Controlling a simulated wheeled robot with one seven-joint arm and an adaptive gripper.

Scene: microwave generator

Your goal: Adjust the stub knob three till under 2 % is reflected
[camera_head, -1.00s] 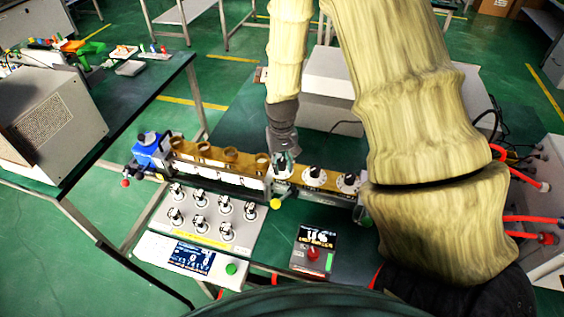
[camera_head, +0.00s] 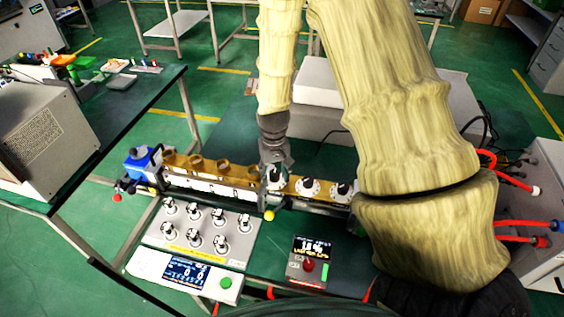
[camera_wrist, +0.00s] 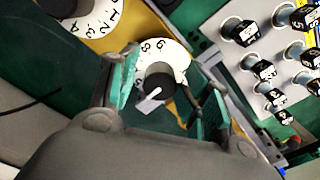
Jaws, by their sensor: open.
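The brass waveguide (camera_head: 322,198) carries a row of white numbered dials with black knobs. My gripper (camera_head: 274,176) is down at the leftmost of the three dials seen in the head view. In the wrist view, this stub knob (camera_wrist: 157,84) sits between the teal pads of my open gripper (camera_wrist: 160,96), with the dial's numbers showing around it. I cannot read which stub number it is. A second stub dial (camera_head: 308,188) is to its right, and a third (camera_head: 341,190) is beside my arm. The reflection readout box (camera_head: 309,258) shows large digits, seemingly 1.8 %, but blurred.
A panel of several black-and-white knobs (camera_head: 243,246) lies in front of the waveguide. A white console (camera_head: 146,263) with a screen and green button is nearer. A blue part (camera_head: 138,162) sits at the waveguide's left end. Red cables (camera_head: 515,221) are at right.

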